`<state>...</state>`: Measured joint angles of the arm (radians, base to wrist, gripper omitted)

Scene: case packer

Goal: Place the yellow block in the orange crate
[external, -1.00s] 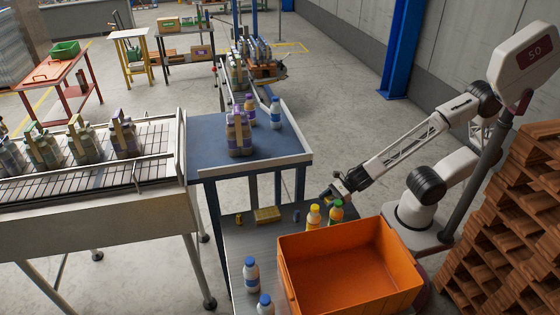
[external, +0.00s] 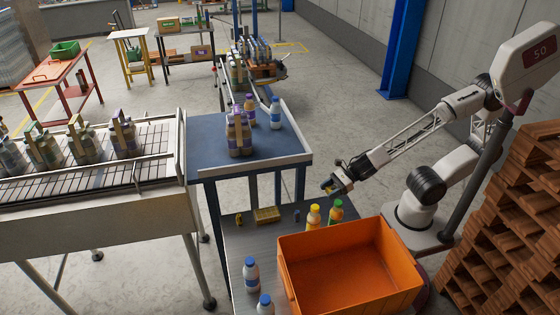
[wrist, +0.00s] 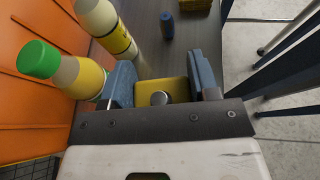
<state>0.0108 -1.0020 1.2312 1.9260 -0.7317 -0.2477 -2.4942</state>
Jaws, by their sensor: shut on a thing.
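The yellow block (wrist: 178,88) is between the two blue-grey fingers of my gripper (wrist: 160,78) in the wrist view, and the gripper is shut on it. In the external view my gripper (external: 331,187) is in the air above the back right of the grey table, behind the bottles, with a bit of yellow at its tip. The orange crate (external: 350,292) stands at the front right, open and empty inside. It also shows at the left of the wrist view (wrist: 35,70). My gripper is outside the crate, behind its far wall.
A yellow-capped bottle (external: 313,217) and a green-capped bottle (external: 336,212) stand between my gripper and the crate. A tan box (external: 267,215) and small blue thing (external: 297,216) lie to the left. White bottles (external: 251,274) stand left of the crate. A blue table (external: 215,150) stands behind.

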